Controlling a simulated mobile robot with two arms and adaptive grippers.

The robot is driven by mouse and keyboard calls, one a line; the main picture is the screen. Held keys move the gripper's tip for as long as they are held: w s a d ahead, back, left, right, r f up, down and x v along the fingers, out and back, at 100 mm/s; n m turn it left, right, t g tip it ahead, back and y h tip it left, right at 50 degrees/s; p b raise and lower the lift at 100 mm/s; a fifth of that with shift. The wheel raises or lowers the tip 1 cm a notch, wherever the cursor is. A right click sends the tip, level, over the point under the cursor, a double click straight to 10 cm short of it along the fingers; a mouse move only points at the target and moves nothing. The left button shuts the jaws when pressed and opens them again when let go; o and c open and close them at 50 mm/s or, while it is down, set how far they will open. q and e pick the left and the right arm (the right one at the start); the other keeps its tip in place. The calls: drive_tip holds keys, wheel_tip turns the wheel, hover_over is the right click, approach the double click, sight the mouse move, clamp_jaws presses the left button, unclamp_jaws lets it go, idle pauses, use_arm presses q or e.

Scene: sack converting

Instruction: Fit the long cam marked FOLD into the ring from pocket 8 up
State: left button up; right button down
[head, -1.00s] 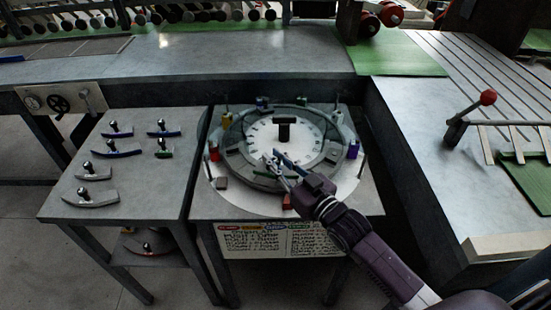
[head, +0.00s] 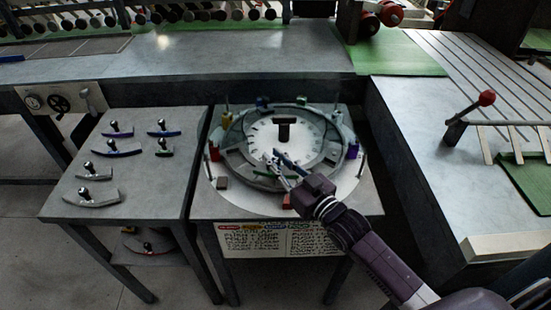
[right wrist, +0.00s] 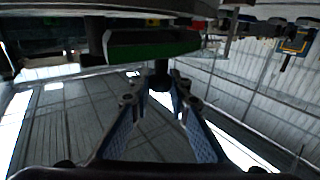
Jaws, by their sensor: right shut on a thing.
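My right gripper (head: 283,164) is over the front part of the ring (head: 235,165) on the round turntable. In the right wrist view its fingers (right wrist: 158,84) are shut on the dark knob (right wrist: 158,72) of a cam with a green face (right wrist: 150,48). The cam lies close against the ring's underside as pictured there; I cannot tell whether it is seated. In the head view the gripper mostly hides it. The FOLD mark and the pocket numbers are too small to read. My left gripper is not in view.
A dark post (head: 283,128) stands mid-ring; coloured blocks surround the ring.

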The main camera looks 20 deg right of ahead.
drive_tip(key=shift+p, duration=0.4)
idle(0.5)
drive_tip(key=shift+f+b, duration=0.8)
drive_tip(key=shift+f, duration=0.35)
drive_tip(key=c, duration=1.7)
unclamp_jaws()
drive_tip(key=shift+c, duration=0.2)
drive_tip(key=v, duration=1.2)
